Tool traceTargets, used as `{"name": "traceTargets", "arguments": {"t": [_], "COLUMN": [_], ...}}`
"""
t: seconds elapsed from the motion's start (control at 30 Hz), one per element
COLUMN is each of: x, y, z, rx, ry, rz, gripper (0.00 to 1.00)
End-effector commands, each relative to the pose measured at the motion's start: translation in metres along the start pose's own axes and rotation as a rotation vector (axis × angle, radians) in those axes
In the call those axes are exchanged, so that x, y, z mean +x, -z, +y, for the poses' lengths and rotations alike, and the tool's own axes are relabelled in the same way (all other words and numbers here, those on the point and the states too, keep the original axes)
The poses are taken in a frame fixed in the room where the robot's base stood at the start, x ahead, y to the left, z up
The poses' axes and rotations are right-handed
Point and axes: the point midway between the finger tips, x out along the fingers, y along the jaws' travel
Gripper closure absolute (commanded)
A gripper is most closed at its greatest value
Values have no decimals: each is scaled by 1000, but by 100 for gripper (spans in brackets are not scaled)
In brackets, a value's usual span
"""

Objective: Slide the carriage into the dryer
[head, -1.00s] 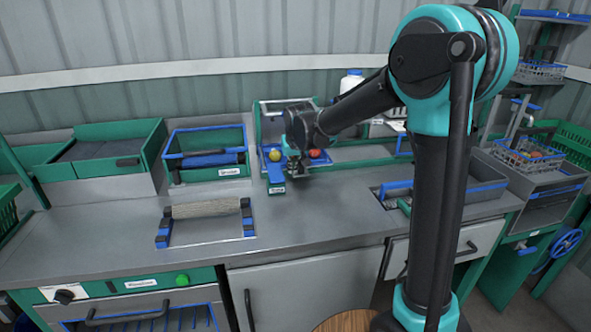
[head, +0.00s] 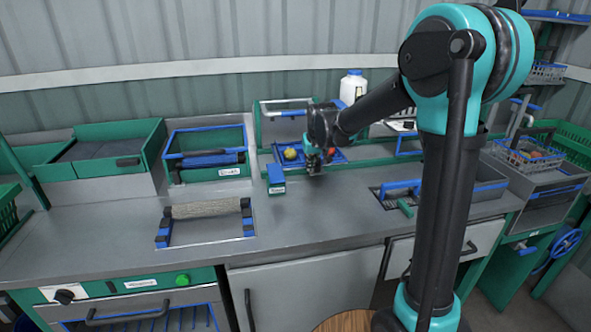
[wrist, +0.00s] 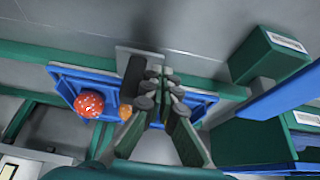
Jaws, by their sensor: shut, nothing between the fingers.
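A blue tray (head: 336,156), which looks like the carriage, sits on the green-framed station at the back of the bench. A yellow tomato (head: 290,153) lies on it. In the wrist view the tray (wrist: 62,84) carries a speckled red tomato (wrist: 89,105), with orange fruit (wrist: 125,109) partly hidden behind a finger. My gripper (head: 313,170) is shut and empty at the tray's front; its fingers (wrist: 161,80) cover the tray's middle in the wrist view. I cannot tell whether they touch it. No readable label identifies the dryer; the green frame (head: 261,128) surrounds the tray area.
A green block with a blue top (head: 276,186) stands just left of my gripper. A roller frame (head: 205,222) lies on the bench at left. Green-sided bins (head: 140,150) stand behind it. A blue-edged recess (head: 395,190) is to the right. The middle bench front is clear.

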Motion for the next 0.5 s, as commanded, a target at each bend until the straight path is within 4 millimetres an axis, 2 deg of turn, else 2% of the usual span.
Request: {"name": "traceTargets", "arguments": {"t": [0.5], "x": [0], "y": [0], "z": [43], "rx": [2], "ry": [-1], "rz": [0], "gripper": [100]}}
